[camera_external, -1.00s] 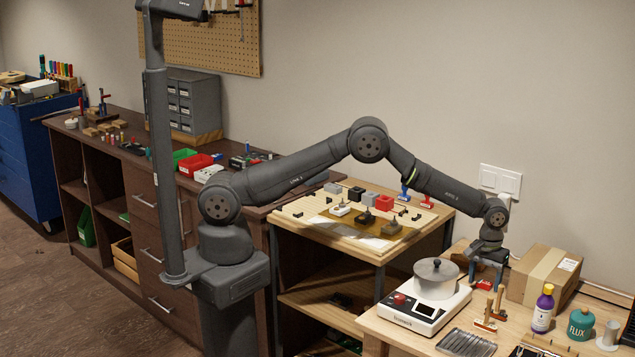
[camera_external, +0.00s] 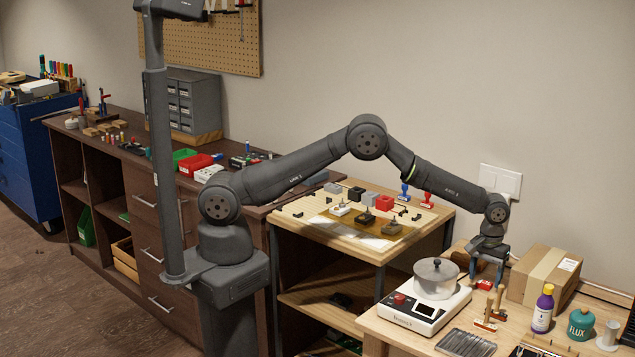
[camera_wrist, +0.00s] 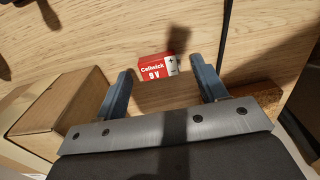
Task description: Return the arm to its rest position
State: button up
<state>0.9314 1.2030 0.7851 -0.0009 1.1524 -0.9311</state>
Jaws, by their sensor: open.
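My gripper (camera_external: 486,272) is at the end of my outstretched arm, pointing down over the right-hand wooden bench. In the wrist view my gripper (camera_wrist: 160,88) has its two blue-grey fingers spread apart with nothing held between them. A red and white 9 V battery (camera_wrist: 157,68) lies on the bench just beyond the fingertips, apart from them. It shows in the external view as a small red thing (camera_external: 485,284) below the fingers, partly hidden.
A cardboard box (camera_external: 544,275) stands close right of my gripper. A hot plate (camera_external: 424,308) with a lidded metal pot (camera_external: 437,278) stands to its left. A purple bottle (camera_external: 543,308) and a teal flux jar (camera_external: 581,323) stand at the front right. The middle table (camera_external: 300,222) carries several small parts.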

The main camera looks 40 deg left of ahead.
notch_tip(320, 180, up, 12)
notch_tip(320, 180, down, 13)
notch_tip(320, 180, up, 10)
jog(key=w+a+r+n, duration=0.35)
jog(key=w+a, duration=0.35)
jog(key=a, duration=0.4)
jog(key=w+a+r+n, duration=0.2)
jog(key=w+a+n, duration=0.3)
jog(key=a, duration=0.6)
jog(key=w+a+r+n, duration=0.1)
jog(key=a+r+n, duration=0.1)
jog(key=a, duration=1.4)
jog(key=w+a+r+n, duration=0.1)
jog(key=w+a+n, duration=0.1)
jog(key=a, duration=1.4)
jog(key=w+a+r+n, duration=0.2)
jog(key=a+n, duration=0.2)
jog(key=a, duration=1.1)
jog(key=shift+a+r, duration=0.35)
jog(key=shift+a, duration=0.05)
jog(key=shift+w, duration=0.1)
